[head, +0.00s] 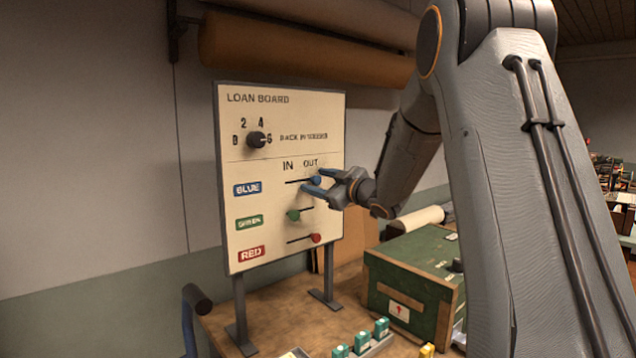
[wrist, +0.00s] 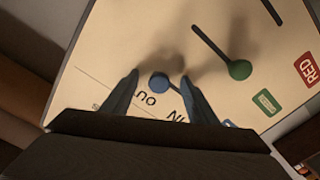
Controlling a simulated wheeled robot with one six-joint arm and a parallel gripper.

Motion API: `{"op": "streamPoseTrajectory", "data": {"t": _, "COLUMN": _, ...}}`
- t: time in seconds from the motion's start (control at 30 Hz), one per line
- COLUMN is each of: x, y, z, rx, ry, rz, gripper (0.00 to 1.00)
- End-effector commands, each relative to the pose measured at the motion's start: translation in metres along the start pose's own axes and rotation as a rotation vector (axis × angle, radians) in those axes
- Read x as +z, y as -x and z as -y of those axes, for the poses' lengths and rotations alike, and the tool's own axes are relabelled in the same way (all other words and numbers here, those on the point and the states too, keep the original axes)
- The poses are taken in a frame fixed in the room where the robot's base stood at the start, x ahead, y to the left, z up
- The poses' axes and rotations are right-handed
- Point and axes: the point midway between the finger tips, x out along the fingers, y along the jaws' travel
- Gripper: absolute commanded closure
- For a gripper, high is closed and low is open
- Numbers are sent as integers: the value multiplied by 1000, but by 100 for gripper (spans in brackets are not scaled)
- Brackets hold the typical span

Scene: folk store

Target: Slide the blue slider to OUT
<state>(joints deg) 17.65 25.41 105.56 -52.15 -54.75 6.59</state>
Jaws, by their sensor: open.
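The loan board (head: 232,215) is an upright cream panel with IN and OUT column labels. The round blue slider knob (head: 316,180) is at the right end of its slot, under OUT, in the BLUE row. It also shows in the wrist view (wrist: 159,84), near the partly hidden OUT lettering. My gripper (head: 312,181) is at the board with its blue fingers open. In the wrist view the fingertips (wrist: 159,77) are on either side of the knob, with gaps visible. The right finger hides part of the slot.
The green knob (head: 293,215) is at the left end of its slot, and the red knob (head: 316,238) at the right end. A black dial (head: 256,140) is above. A green crate (head: 405,282) and small teal-capped items (head: 362,342) stand on the wooden table (head: 215,318).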

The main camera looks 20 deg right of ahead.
Motion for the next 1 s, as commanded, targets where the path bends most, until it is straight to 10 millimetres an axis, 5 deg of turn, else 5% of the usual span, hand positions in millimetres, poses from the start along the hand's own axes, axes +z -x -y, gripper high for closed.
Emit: {"op": "streamPoseTrajectory", "data": {"t": 1.0, "x": 0, "y": 69, "z": -1, "rx": 1, "ry": 0, "rz": 1, "gripper": 47}}
